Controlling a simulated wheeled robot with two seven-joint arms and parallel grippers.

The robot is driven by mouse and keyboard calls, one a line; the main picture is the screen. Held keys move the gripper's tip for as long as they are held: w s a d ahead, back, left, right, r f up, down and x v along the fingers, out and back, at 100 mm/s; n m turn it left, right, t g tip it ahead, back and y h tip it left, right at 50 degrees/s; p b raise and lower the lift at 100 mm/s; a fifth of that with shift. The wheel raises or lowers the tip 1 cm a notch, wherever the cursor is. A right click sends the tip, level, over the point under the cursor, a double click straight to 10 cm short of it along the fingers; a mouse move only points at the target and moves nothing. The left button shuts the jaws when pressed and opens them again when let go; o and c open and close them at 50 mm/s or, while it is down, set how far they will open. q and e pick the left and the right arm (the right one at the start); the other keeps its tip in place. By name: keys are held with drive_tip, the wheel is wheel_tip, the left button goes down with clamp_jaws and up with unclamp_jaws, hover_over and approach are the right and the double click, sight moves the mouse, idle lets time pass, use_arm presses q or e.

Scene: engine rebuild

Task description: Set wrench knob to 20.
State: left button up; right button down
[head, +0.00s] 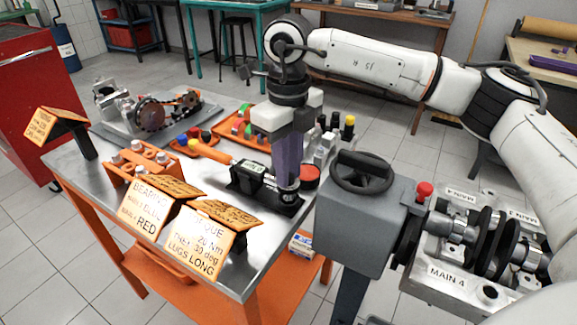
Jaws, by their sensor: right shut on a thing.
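The torque wrench has an orange handle (217,153) and a black body with a small display (250,170); it lies near the right edge of the steel-topped table. My right gripper (288,184) points straight down over the right end of the wrench and is shut on the wrench knob there. The fingers hide most of the knob, and its setting cannot be read. The display is too small to read. My left gripper is not in view.
A torque sign (207,243) showing 20 Nm and a bearing sign (149,208) stand at the table's front. An orange tray (240,133) and a gear assembly (152,113) lie behind. A grey stand with a handwheel (361,172) holds the engine block (447,277) at right.

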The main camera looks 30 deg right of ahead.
drive_tip(key=shift+n, duration=1.5)
drive_tip(key=c, duration=1.6)
unclamp_jaws()
wheel_tip(320, 180, up, 10)
drive_tip(key=shift+r, duration=0.2)
